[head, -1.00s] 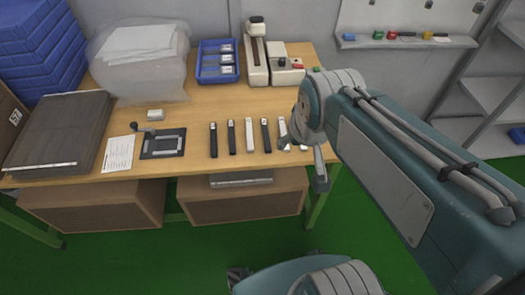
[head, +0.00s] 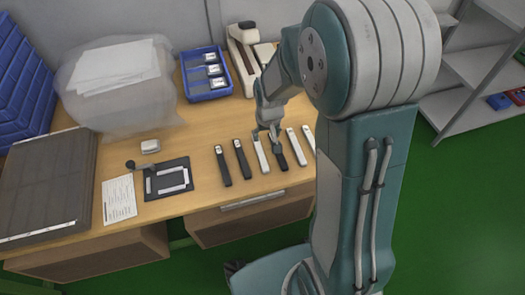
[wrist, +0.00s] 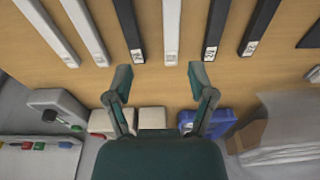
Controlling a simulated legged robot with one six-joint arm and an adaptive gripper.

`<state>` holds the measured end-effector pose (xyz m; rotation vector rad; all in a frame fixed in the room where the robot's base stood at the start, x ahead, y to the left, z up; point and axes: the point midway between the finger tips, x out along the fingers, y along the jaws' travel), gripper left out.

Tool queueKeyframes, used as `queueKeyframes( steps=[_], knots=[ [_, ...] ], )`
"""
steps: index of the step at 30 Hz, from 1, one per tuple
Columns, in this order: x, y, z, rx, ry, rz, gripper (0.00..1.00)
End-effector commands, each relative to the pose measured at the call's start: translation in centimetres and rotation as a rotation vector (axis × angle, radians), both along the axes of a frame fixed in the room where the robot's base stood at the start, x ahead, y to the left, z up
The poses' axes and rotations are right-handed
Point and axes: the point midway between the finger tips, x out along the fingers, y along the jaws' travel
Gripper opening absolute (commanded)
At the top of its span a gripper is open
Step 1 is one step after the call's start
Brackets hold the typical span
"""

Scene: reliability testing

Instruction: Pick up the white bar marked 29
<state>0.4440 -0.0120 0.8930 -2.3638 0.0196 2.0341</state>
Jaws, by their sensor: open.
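A row of black and white bars lies on the wooden table; their end marks are too small to read, so I cannot tell which white bar is 29. One white bar (head: 261,156) is third from the left in the head view and shows near the middle of the wrist view (wrist: 171,30). Two more white bars (head: 295,147) (head: 308,138) lie to the right, and a black bar (head: 281,157) lies between. My gripper (wrist: 160,76) is open and empty. Its fingers are near the bars' far ends; the middle white bar lies between the finger lines, right of centre in the wrist view.
Two black bars (head: 222,166) (head: 241,158) lie left of the middle white one. A dark fixture (head: 169,180) and a paper sheet (head: 119,199) are further left. A blue bin (head: 207,75) and a beige device (head: 243,57) stand behind the row.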

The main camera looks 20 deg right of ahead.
Motion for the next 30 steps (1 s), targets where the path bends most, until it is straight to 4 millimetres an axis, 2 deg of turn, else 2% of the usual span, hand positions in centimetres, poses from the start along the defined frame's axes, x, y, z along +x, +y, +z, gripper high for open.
queueKeyframes(
  steps=[3, 11, 19, 23, 29, 30],
  knots=[
    [0.2, 0.5, -2.2, -0.004, 0.005, 0.003, 0.71],
    [0.5, 0.6, -4.4, -0.005, 0.002, 0.003, 0.71],
    [0.9, 0.5, -8.2, 0.000, 0.002, 0.002, 0.71],
    [1.1, 0.7, -8.9, -0.002, 0.000, 0.003, 0.71],
    [1.1, 0.9, -9.0, -0.003, -0.001, 0.003, 0.71],
    [1.1, 0.9, -9.0, -0.003, -0.001, 0.003, 0.62]
  ],
)
